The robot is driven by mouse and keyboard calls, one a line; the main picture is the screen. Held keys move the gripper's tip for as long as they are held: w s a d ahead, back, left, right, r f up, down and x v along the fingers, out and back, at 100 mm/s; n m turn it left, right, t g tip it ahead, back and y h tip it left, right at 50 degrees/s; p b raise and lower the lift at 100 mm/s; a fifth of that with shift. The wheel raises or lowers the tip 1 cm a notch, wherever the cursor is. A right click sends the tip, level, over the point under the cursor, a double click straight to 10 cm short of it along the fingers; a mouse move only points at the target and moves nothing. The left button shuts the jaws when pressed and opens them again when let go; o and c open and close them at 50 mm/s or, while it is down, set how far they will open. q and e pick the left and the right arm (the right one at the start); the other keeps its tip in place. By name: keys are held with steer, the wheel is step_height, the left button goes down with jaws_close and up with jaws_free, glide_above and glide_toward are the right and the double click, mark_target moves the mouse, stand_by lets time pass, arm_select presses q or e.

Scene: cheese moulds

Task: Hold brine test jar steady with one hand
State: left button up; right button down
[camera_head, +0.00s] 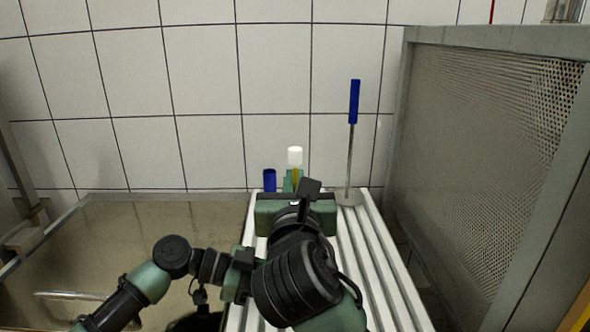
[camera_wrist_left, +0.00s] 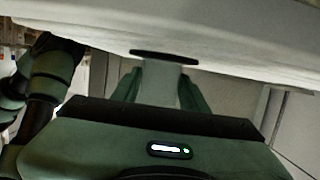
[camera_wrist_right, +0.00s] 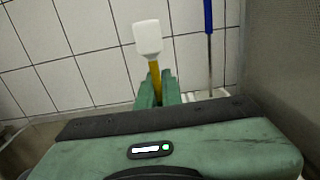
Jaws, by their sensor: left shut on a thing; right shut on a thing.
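My right gripper (camera_head: 292,184) is shut on a yellow handle (camera_wrist_right: 155,74) with a white, flat-ended head (camera_wrist_right: 148,37); the head also shows in the head view (camera_head: 295,155). The handle stands nearly upright between the fingers. My left gripper (camera_wrist_left: 160,88) is shut on a pale, narrow thing (camera_wrist_left: 160,84) with a dark oval end, close to a white surface. It may be the brine test jar, but I cannot tell. In the head view, the left gripper's fingers and what they hold are hidden behind my right arm.
A blue cylinder (camera_head: 269,180) stands just left of my right gripper. A blue-handled rod (camera_head: 353,103) stands upright to its right. White ribbed slats (camera_head: 385,265) run below. A metal basin (camera_head: 150,235) lies left; a perforated metal panel (camera_head: 480,150) closes off the right.

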steer(key=shift+f, duration=1.5)
steer(key=c, duration=1.5)
jaws_free()
steer(key=shift+s, duration=0.1)
steer(key=s, duration=1.2)
steer(key=shift+w, duration=0.1)
